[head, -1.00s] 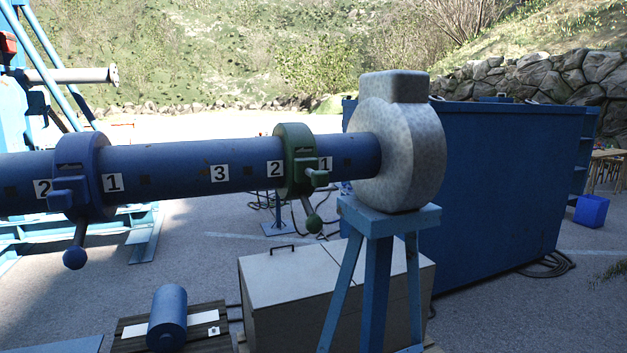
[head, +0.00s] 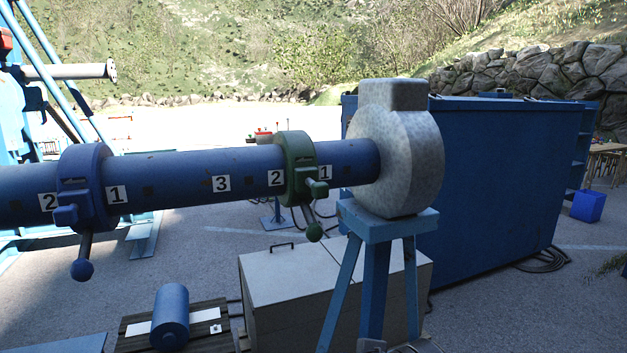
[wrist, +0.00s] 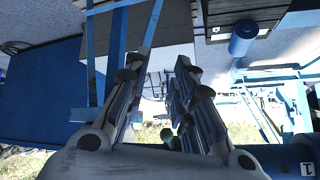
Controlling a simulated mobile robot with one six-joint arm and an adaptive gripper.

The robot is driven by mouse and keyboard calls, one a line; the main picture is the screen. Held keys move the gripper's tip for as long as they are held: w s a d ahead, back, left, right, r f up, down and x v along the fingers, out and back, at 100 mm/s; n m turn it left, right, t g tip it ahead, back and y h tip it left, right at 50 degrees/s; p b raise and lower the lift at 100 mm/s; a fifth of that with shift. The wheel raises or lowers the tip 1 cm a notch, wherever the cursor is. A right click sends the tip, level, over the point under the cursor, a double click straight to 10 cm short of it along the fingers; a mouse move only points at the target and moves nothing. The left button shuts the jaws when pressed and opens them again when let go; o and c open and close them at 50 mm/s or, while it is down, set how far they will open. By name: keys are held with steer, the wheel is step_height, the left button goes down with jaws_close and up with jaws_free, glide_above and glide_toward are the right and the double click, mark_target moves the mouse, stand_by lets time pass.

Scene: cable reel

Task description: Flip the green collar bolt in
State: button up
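The green collar (head: 297,165) sits around the blue shaft (head: 220,170), between labels 2 and 1, near the shaft's right end. Its green bolt block (head: 318,188) faces me on the collar's right side. A handle hangs below, ending in a green ball (head: 314,232). My gripper (wrist: 161,62) shows in the wrist view with its two fingers apart and nothing between them. I cannot make out the green collar clearly in the wrist view. Part of the blue shaft (wrist: 285,160) shows there at lower right, apart from the fingers.
A blue collar (head: 85,190) with a blue ball handle sits left on the shaft. A grey end block (head: 400,150) rests on a blue trestle (head: 376,228). Below are a grey chest (head: 300,300) and a blue cylinder (head: 170,315) on a pallet. A large blue container (head: 500,180) stands behind.

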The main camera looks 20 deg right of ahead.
steer(key=w+d+r+m+t+p, duration=0.1)
steer(key=w+r+m+p, duration=0.1)
steer(key=w+r, duration=0.1)
steer(key=w+d+r+m+t+p, duration=0.2)
steer(key=w+r, duration=0.1)
steer(key=w, duration=0.1)
steer(key=w+d+r+m+t+p, duration=0.2)
steer(key=w+r+p, duration=0.1)
steer(key=w+r, duration=0.1)
steer(key=shift+w+d, duration=0.15)
jaws_close()
steer(key=d+r+m+t+y+p, duration=0.1)
steer(key=r+m+t+p, duration=0.1)
steer(key=r+m+p, duration=0.1)
steer(key=d+r+m+t+y+p, duration=0.1)
steer(key=d+r+m+t+p, duration=0.1)
steer(key=r, duration=0.4)
steer(key=shift+w+d+r+m+t+p, duration=0.3)
steer(key=shift+w+m+p, duration=0.15)
steer(key=shift+m, duration=0.15)
